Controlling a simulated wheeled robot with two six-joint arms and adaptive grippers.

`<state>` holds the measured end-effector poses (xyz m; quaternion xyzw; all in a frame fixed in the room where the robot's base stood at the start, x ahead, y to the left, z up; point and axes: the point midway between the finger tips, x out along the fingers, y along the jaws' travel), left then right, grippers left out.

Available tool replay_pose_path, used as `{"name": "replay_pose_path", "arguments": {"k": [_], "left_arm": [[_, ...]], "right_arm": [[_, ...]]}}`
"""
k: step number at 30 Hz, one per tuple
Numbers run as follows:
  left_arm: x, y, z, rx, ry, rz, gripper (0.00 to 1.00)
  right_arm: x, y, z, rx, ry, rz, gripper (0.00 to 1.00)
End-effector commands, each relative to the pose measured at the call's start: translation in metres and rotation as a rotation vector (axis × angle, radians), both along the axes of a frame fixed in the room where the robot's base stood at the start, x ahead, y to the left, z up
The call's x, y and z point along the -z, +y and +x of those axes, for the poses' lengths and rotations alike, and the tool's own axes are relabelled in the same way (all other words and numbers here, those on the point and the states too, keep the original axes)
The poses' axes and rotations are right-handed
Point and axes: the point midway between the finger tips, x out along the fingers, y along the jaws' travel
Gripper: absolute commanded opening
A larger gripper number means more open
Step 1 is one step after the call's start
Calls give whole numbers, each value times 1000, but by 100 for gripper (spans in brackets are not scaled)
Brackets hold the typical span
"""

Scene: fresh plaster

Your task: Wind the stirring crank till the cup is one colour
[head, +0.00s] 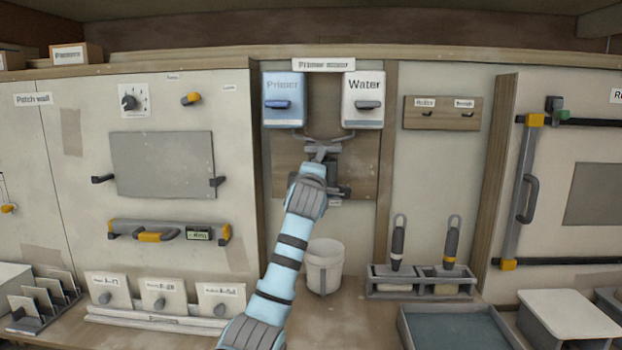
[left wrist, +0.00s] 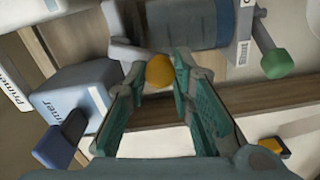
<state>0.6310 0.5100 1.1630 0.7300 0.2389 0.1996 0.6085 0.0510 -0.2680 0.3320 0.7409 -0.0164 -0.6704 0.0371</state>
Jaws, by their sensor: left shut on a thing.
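The mixing station sits under a sign (head: 323,64), between the blue Primer box (head: 284,100) and the white Water box (head: 362,100). My left gripper (head: 322,156) reaches up in front of it and hides much of it. In the left wrist view my left gripper (left wrist: 160,78) is shut on a round orange knob (left wrist: 160,70), which looks like the crank's. Just beyond it is a grey-blue cylinder (left wrist: 185,22), seemingly the cup; its contents are not visible. A green-tipped lever (left wrist: 276,63) stands to its right. My right gripper is not in view.
A white bucket (head: 324,262) stands on the counter below the station. A rack with two brushes (head: 420,280) and a blue-grey tray (head: 455,328) lie to the right. The Primer box (left wrist: 85,105) is close beside my left fingers in the wrist view.

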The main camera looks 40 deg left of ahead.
Motion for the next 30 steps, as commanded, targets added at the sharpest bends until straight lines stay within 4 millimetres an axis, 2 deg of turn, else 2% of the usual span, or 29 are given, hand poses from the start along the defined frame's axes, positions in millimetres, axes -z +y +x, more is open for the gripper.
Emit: {"name": "replay_pose_path", "arguments": {"k": [13,22,23,24,26,30], "left_arm": [[3,-4,3,1,-54,-79,0],[3,-4,3,1,-54,-78,0],[3,-4,3,1,-54,-78,27],[3,-3,3,1,-54,-78,33],[2,-4,3,1,-54,-78,43],[2,-3,3,0,-54,-77,43]], "right_arm": [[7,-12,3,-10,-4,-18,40],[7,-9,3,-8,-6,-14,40],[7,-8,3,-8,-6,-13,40],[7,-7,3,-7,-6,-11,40],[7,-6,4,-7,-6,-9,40],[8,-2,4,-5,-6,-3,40]]}}
